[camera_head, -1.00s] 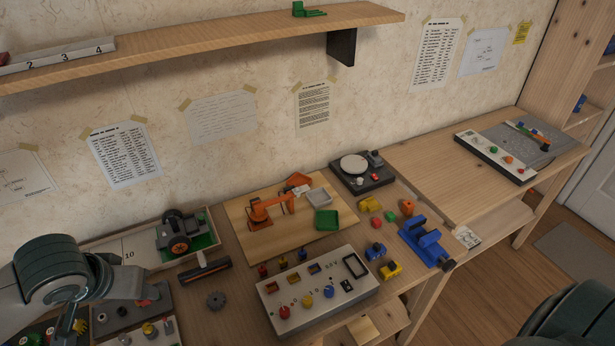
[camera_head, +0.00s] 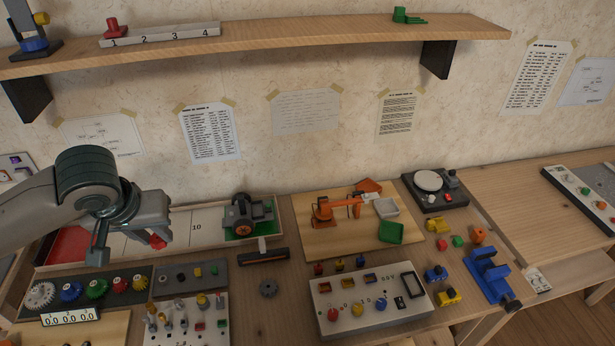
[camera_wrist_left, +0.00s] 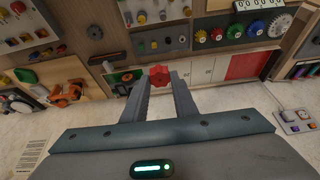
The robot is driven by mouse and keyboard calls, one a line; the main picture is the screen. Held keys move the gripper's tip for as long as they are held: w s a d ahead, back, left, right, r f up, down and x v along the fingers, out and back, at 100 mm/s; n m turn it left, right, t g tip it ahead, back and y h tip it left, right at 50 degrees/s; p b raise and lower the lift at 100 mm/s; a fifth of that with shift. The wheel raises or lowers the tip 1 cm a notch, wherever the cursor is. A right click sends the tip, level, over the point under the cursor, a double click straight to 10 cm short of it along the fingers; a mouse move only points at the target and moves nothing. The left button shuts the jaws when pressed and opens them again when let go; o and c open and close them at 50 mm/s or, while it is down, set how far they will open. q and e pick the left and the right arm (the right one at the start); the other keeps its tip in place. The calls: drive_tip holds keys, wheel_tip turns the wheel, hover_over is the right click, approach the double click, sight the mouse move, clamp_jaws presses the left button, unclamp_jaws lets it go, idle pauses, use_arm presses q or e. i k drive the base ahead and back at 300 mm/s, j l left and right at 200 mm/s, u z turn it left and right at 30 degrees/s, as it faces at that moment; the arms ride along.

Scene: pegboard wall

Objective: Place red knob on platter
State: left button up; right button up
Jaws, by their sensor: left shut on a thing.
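My left gripper (camera_head: 154,236) is shut on the red knob (camera_head: 158,243). It holds the knob in the air above the left part of the bench, in front of the wall. In the left wrist view the lobed red knob (camera_wrist_left: 158,75) sits between the fingertips. The platter (camera_head: 429,180) is a round light disc on a dark turntable box (camera_head: 436,198) at the back of the bench, far to the right of the gripper. My right gripper is not in view.
An orange toy arm (camera_head: 338,208) on a wooden board and a white control panel (camera_head: 368,305) stand between gripper and turntable. A wheeled black device (camera_head: 248,215) is nearer. A shelf (camera_head: 270,48) overhangs behind. A blue vise (camera_head: 490,273) stands right of the panel.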

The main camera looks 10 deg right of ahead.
sight(429, 179)
drive_tip(key=z, duration=1.6)
drive_tip(key=i+l, duration=0.3)
drive_tip(key=i, duration=0.15)
drive_tip(key=i+l, duration=0.3)
drive_tip(key=i, duration=0.2)
